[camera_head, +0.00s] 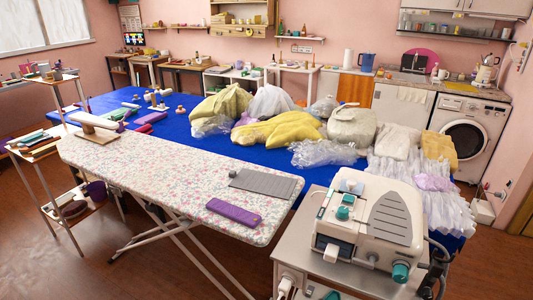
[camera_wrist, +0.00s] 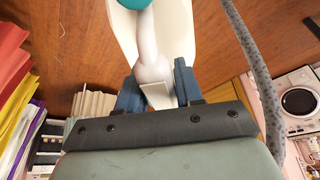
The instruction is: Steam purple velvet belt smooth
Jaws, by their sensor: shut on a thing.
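The purple velvet belt (camera_head: 233,213) lies as a flat, compact strip near the front right edge of the floral ironing board (camera_head: 160,165). My gripper is not seen in the head view. In the wrist view my gripper (camera_wrist: 158,92) has its two blue fingers closed on a cream handpiece (camera_wrist: 150,48), which looks like a steamer head with a teal part at the top. A grey speckled hose (camera_wrist: 258,85) runs past on the right. The belt does not show in the wrist view.
A grey mat (camera_head: 262,182) lies behind the belt. A cream machine with teal knobs (camera_head: 370,220) stands on a cart at front right. A blue table (camera_head: 180,127) behind holds bagged garments. A wooden sleeve board (camera_head: 93,124) stands at the board's left end; its middle is clear.

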